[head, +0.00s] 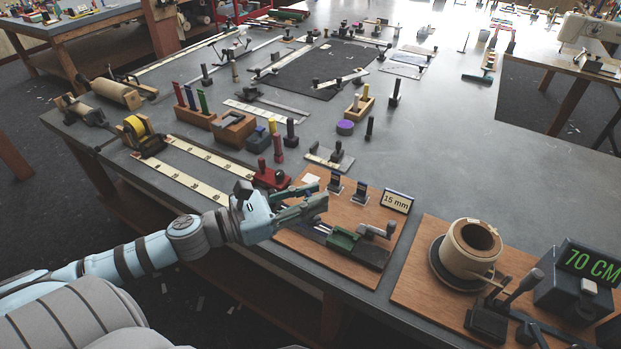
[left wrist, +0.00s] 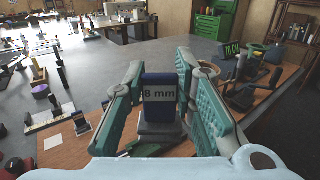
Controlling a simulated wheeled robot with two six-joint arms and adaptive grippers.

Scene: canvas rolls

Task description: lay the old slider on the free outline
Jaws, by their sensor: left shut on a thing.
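The old slider (left wrist: 160,98), a dark blue block marked "8 mm", stands upright between the fingers of my left gripper (left wrist: 160,85), which is shut on it. In the head view my left gripper (head: 314,203) is over the left part of a wooden board (head: 300,246) and mostly hides the slider. Two dark upright sliders (head: 348,188) stand at the board's back. A pale patch (head: 311,178) lies left of them; I cannot tell if it is the free outline. A green and grey fixture (head: 345,242) and a "15 mm" card (head: 396,201) are on the board. My right gripper is out of view.
A red block with a knob (head: 271,178) is close behind my left gripper. Pale measuring strips (head: 190,184) lie to the left.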

